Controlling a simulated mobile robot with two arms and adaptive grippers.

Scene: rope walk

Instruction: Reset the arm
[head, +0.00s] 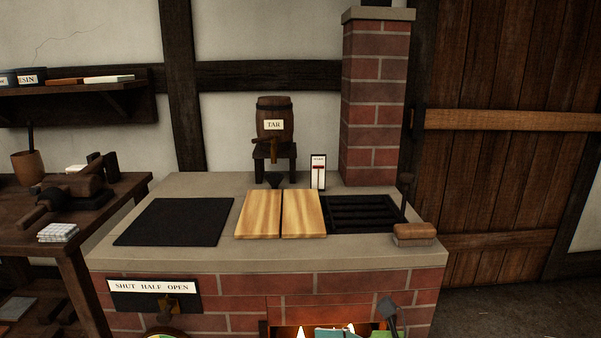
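Neither of my grippers shows in the head view, and no arm of mine can be made out, so what they hold is hidden. A brick hearth (240,293) with a stone top stands in the middle. On its top lie a black plate (176,222) at left, two light wooden boards (281,214) side by side, and a dark grate (362,214) at right. A sign (152,287) on its front reads "SHUT HALF OPEN", with a brass-coloured piece below it.
A tar barrel (275,121) stands on a stool at the back. A brush (414,234) lies at the right edge. A workbench (118,192) stands at left, a wooden door (506,130) at right. Flames (292,331), a grey-headed piece (387,307) and cut-off teal shapes show at the bottom.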

